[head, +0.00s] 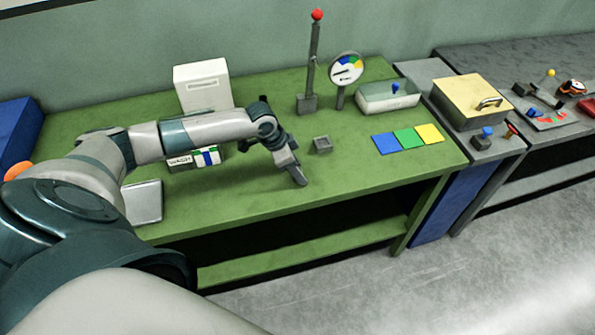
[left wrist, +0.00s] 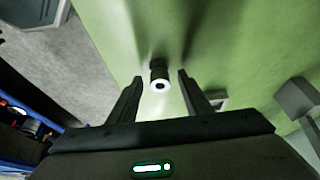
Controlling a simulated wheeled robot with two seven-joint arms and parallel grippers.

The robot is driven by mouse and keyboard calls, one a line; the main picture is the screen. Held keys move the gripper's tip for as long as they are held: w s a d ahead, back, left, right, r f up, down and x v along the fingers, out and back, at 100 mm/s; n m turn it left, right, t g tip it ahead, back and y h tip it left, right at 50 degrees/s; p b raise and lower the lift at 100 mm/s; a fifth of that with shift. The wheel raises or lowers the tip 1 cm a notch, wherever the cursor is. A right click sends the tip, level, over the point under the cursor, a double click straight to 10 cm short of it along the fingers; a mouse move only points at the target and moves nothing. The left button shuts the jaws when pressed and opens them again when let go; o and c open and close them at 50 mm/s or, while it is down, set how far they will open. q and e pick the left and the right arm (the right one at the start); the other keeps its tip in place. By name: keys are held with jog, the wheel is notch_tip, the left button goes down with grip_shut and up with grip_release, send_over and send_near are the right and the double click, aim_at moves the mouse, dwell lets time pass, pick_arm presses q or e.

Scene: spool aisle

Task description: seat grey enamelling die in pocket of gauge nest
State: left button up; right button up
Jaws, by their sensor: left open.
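The die (left wrist: 160,80) shows in the left wrist view as a small dark cylinder with a pale ring face and a dark hole. My left gripper (left wrist: 160,76) is open, with one finger on each side of the die and a gap visible at both. In the head view my left gripper (head: 298,176) points down near the bench's front edge and the die cannot be made out there. The gauge nest (head: 322,145), a small grey square block with a pocket, sits just right of and behind the gripper; the pocket looks empty. My right gripper is out of view.
Blue, green and yellow squares (head: 408,139) lie to the right. A white box (head: 203,88) stands at the back.

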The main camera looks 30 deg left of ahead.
pick_arm(q)
jog(key=shift+f, duration=0.25)
grip_shut()
jog(key=shift+r, duration=0.1)
dwell(0.3)
